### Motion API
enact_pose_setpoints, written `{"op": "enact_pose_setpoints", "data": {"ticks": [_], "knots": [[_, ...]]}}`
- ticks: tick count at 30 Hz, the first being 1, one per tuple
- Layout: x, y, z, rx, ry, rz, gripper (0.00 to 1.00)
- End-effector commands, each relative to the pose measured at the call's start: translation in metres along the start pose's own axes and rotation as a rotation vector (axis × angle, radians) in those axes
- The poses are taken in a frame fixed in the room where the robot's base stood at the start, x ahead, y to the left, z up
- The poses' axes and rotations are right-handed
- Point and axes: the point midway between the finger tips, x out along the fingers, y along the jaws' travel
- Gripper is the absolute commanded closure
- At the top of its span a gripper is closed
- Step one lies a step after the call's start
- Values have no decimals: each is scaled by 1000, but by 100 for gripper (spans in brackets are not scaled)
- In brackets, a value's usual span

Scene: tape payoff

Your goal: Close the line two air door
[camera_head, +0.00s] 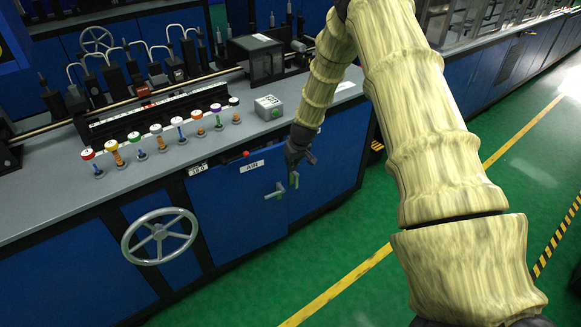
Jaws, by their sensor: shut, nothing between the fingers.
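The air door (235,210) is a blue panel on the front of the grey-topped bench, with a white AIR label (252,166) near its top. A small grey handle (275,192) sticks out near its right edge. My gripper (301,171) is dark and hangs at the end of my arm, just right of the handle and in front of the cabinet. It is shut with nothing held. I cannot tell whether it touches the door edge or how far the door stands from its frame. A line number does not read clearly.
A grey handwheel (160,236) juts from the bench front left of the door. Several coloured-top valves (156,130) and a grey button box (268,107) stand on the bench top. Green floor (345,235) with a yellow line is open to the right.

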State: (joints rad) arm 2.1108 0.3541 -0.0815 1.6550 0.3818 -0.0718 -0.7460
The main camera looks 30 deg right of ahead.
Motion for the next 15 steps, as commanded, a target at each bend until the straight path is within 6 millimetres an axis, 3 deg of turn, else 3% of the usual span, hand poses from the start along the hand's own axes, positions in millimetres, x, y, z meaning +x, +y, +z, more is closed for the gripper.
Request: {"op": "enact_pose_setpoints", "data": {"ticks": [15], "knots": [[-58, 0, 0, 1, 1, 0, 100]]}}
